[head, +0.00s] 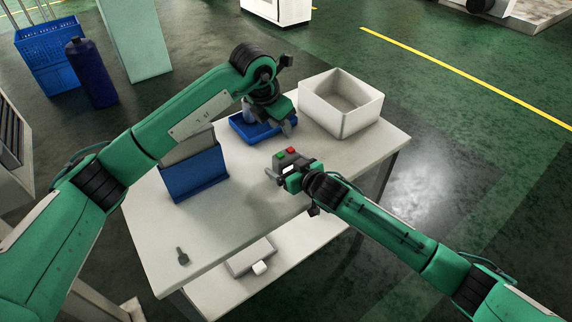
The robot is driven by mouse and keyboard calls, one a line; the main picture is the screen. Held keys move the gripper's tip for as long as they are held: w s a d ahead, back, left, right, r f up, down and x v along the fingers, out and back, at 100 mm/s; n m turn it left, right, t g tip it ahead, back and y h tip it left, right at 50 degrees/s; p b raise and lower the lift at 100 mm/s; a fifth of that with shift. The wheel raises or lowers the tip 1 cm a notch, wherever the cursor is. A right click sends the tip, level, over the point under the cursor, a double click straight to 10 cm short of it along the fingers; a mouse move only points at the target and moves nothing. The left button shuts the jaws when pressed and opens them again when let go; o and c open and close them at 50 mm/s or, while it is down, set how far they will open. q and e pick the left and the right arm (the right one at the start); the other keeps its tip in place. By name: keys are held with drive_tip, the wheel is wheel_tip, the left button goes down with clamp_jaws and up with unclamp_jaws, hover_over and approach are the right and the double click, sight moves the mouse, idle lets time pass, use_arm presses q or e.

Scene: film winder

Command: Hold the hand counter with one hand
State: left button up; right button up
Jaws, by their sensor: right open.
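A small dark box (289,158) with a red button, a green button and a pale face stands near the right edge of the white table (240,215). I cannot tell whether it is the hand counter. My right gripper (281,177) is open right in front of this box; contact is unclear. My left gripper (287,127) hangs over the right side of a shallow blue tray (240,128) at the table's back. Its fingers are partly hidden, and I cannot tell whether they hold anything. A small greyish thing (248,115) shows at the tray, partly covered by my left arm.
An open white box (355,120) stands at the table's back right corner. A blue holder (197,177) with a grey panel stands on the left. A small dark tool (182,257) lies at the front left. The table's front middle is clear. A lower shelf (290,275) carries a tray.

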drive_tip(key=shift+w+a, duration=0.15)
drive_tip(key=shift+w, duration=0.05)
drive_tip(key=c, duration=1)
drive_tip(key=shift+c, duration=0.2)
use_arm(q)
clamp_jaws()
idle(1.9)
